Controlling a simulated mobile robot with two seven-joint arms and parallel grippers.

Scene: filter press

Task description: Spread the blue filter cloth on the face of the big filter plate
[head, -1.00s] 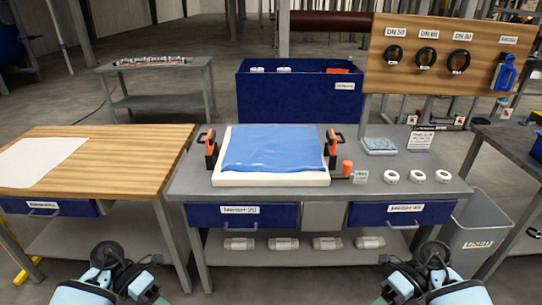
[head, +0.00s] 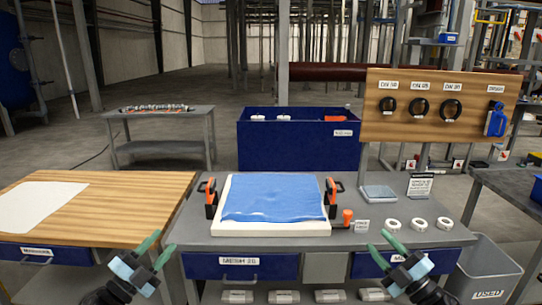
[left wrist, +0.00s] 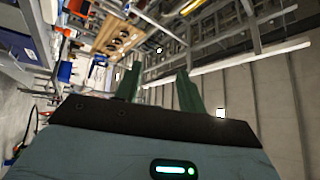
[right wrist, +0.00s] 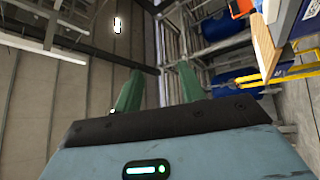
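The blue filter cloth (head: 272,198) lies over most of the white filter plate (head: 270,229) on the grey bench, its front edge a little uneven. White plate shows along the left side and front. Orange and black clamps stand at the plate's left (head: 210,197) and right (head: 331,197) edges. My left gripper (head: 152,250) is open and empty in front of the bench, left of the plate. My right gripper (head: 380,246) is open and empty in front of the bench, right of the plate. Green fingers show apart in the left wrist view (left wrist: 158,88) and right wrist view (right wrist: 158,88).
Right of the plate are an orange-topped fitting (head: 347,216), several white rings (head: 419,224), a pale blue pad (head: 379,193) and a sign (head: 420,186). A wooden table (head: 120,205) with a white sheet (head: 38,205) stands left. A blue bin (head: 285,146) stands behind.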

